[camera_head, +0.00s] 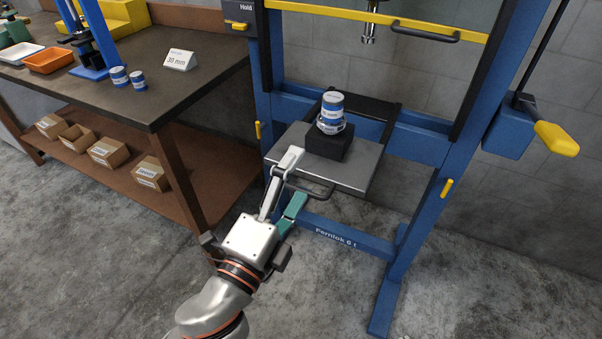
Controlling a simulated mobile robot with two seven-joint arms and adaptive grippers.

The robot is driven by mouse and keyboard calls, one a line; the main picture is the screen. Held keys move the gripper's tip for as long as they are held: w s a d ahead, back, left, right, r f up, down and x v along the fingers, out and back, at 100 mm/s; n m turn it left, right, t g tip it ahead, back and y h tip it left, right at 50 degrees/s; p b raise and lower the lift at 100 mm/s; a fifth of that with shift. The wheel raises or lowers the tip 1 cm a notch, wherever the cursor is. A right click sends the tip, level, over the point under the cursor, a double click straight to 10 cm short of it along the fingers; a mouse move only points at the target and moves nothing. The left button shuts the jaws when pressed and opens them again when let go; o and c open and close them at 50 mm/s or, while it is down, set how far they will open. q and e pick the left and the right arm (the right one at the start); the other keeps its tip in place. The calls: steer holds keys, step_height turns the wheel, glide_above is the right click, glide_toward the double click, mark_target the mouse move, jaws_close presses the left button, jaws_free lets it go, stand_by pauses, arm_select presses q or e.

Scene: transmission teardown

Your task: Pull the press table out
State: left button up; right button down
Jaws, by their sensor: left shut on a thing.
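The press table (361,176) is a flat grey plate low in the blue press frame (421,145), with a dark handle (318,191) on its front edge. It juts forward of the frame, and dark rails (389,112) show behind it. A black block (330,143) stands on the table, with blue-and-white cylindrical parts (331,108) stacked upright on it. My left gripper (290,183) is at the left end of the handle, shut on it, one grey finger and one teal-padded finger showing. The exact contact is partly hidden by the fingers. My right gripper is out of view.
A workbench (176,93) stands to the left, with an orange tray (48,60), small blue cans and a card on top. Cardboard boxes (152,172) sit on its lower shelf. A yellow-handled lever (556,138) is at the right. The floor in front is clear.

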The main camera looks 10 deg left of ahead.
arm_select(q)
steer(key=shift+s+a+r, duration=0.15)
steer(key=shift+s+r, duration=0.45)
steer(key=c, duration=1)
steer(key=shift+s+f, duration=0.2)
steer(key=shift+s, duration=0.05)
steer(key=shift+c, duration=1)
steer(key=shift+s+a+f+b, duration=0.25)
steer(key=shift+s+f+b, duration=0.1)
steer(key=shift+s, duration=0.35)
steer(key=shift+s+a+f+b, duration=0.25)
steer(key=shift+s+b, duration=0.05)
steer(key=shift+s, duration=0.35)
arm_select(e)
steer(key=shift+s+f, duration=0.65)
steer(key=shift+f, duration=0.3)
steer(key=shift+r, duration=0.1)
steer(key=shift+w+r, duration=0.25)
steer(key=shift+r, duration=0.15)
